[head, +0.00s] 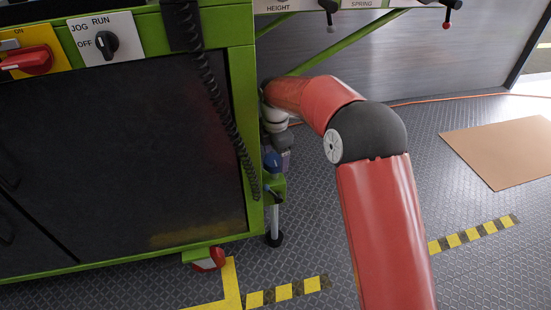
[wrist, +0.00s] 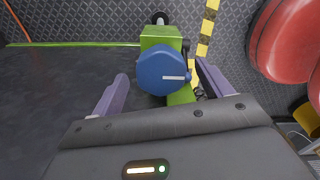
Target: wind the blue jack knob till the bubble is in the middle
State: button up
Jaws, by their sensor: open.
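The blue jack knob (wrist: 160,72) has a white line on its face, pointing right in the wrist view. It sits on a green bracket (wrist: 163,35). In the head view the knob (head: 272,160) tops the jack at the green cabinet's near corner, with the jack's foot (head: 275,239) on the floor. My gripper (wrist: 163,70) is open, with one purple finger left and one right of the knob. In the head view my gripper (head: 285,156) is just above and beside the knob, partly hidden. No bubble level shows.
The green-framed cabinet (head: 120,150) stands left of the jack. A black coiled cord (head: 216,95) hangs beside its corner post. A red caster (head: 208,259) is below. Yellow-black tape (head: 285,294) and a brown sheet (head: 505,150) lie on the floor, which is open at right.

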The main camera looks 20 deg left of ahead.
jog(key=shift+f, duration=0.7)
jog(key=c, duration=1)
jog(key=shift+m, duration=0.3)
jog(key=m+p, duration=0.1)
jog(key=m, duration=0.2)
jog(key=shift+r+p, duration=0.1)
jog(key=shift+p, duration=0.3)
jog(key=shift+s+d+m+p, duration=0.1)
jog(key=shift+m+p, duration=0.4)
jog(key=shift+m, duration=1.9)
